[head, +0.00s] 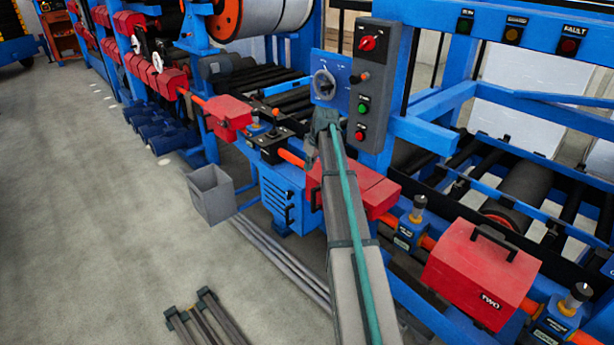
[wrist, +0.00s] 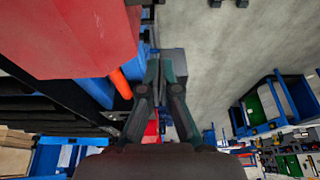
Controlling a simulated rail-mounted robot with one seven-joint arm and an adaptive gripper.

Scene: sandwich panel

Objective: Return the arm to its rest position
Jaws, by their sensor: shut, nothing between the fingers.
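My arm (head: 347,240) rises from the bottom of the head view, grey with a teal cable along it. Its far end overlaps the area just below the blue plate with a rotary switch (head: 324,85). My gripper's fingers are not clearly made out there. In the wrist view my gripper (wrist: 163,65) points up the picture, its two dark fingers close together with nothing held. A large red surface (wrist: 70,35) fills the upper left of that view, close to the camera and apart from the fingers.
A grey control box (head: 373,85) with a red knob and buttons stands by the arm's far end. Red housings (head: 476,272) and blue rails line the machine. A grey bin (head: 211,194) stands on the floor. Open floor (head: 80,230) lies at left.

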